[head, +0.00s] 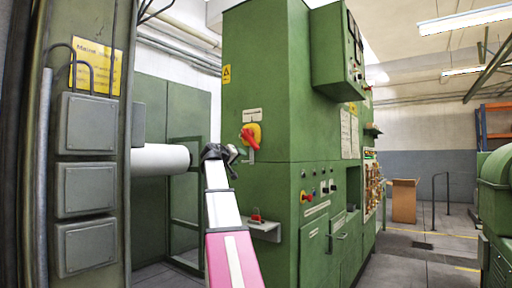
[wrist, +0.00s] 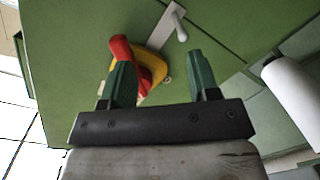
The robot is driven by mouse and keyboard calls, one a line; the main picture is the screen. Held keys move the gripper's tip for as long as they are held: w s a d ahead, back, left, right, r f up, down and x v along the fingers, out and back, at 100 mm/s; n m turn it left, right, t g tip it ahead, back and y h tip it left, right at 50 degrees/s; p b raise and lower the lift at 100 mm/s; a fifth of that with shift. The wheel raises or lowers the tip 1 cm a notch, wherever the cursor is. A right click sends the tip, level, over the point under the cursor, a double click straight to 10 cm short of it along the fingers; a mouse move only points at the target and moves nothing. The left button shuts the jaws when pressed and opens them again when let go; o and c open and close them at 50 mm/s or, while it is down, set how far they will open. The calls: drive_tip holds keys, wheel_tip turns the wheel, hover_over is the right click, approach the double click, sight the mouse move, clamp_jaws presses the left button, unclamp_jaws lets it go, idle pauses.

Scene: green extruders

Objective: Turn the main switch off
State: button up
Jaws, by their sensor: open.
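The main switch is a red handle (head: 250,138) on a yellow plate, on the side of the green cabinet (head: 265,100). In the wrist view the red handle (wrist: 120,52) is tilted and lies partly behind my left finger, with the yellow plate (wrist: 153,66) between the two fingers. My gripper (head: 232,153) is just left of and below the switch in the head view. In the wrist view its green fingers (wrist: 160,60) stand wide apart with nothing held. I cannot tell whether the left finger touches the handle.
A small ledge (head: 265,229) with a red item juts from the cabinet below the switch. A smaller red knob (head: 306,197) sits on the adjoining face. A white roller (head: 160,159) and a panel of grey boxes (head: 88,190) stand left. Floor is open at right.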

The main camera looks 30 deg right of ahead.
drive_tip(key=h, duration=0.1)
approach(253, 145)
drive_tip(key=x, duration=0.2)
drive_tip(key=shift+m, duration=0.3)
drive_tip(key=x, duration=1.1)
drive_tip(key=shift+w+a, duration=0.1)
clamp_jaws()
